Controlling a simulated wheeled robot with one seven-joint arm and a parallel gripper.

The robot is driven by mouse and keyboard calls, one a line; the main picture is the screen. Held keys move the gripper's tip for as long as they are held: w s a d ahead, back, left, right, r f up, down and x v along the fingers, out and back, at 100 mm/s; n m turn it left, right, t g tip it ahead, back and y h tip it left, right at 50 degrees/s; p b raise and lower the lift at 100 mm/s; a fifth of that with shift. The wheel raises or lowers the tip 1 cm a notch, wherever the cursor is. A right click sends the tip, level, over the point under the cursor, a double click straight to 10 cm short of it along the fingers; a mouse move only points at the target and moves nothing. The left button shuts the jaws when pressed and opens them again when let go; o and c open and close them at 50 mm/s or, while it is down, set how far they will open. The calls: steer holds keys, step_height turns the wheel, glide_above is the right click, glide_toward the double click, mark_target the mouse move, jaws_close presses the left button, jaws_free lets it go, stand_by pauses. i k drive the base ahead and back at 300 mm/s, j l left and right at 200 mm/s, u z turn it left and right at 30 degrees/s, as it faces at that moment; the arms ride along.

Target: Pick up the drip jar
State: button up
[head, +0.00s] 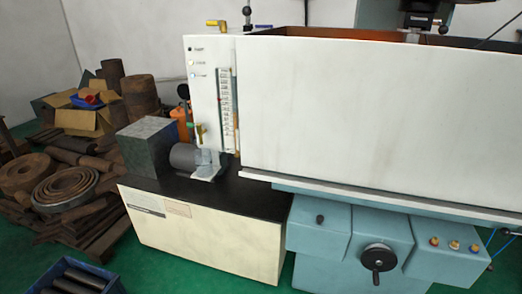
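I cannot single out the drip jar with certainty. A small pale, greyish jar-like shape (206,158) stands on the black top of the cream cabinet, below a small brass-and-green tap (200,134) on the white panel. It is small in the picture, and its outline merges with the light bracket around its foot. A grey motor-like cylinder (183,157) lies just to its left. My gripper does not show in the head view, so its state and its distance from the jar cannot be seen.
The cream cabinet's black top (235,184) has free room at the front. A grey-green block (148,147) stands at its left end. A large white machine guard (375,105) rises on the right. Rusty scrap (65,188) and a blue crate (73,279) are on the left.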

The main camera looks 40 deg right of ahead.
mark_target(204, 162)
steer(key=z, duration=0.3)
steer(key=i+j+z, duration=0.45)
steer(key=i+j, duration=0.9)
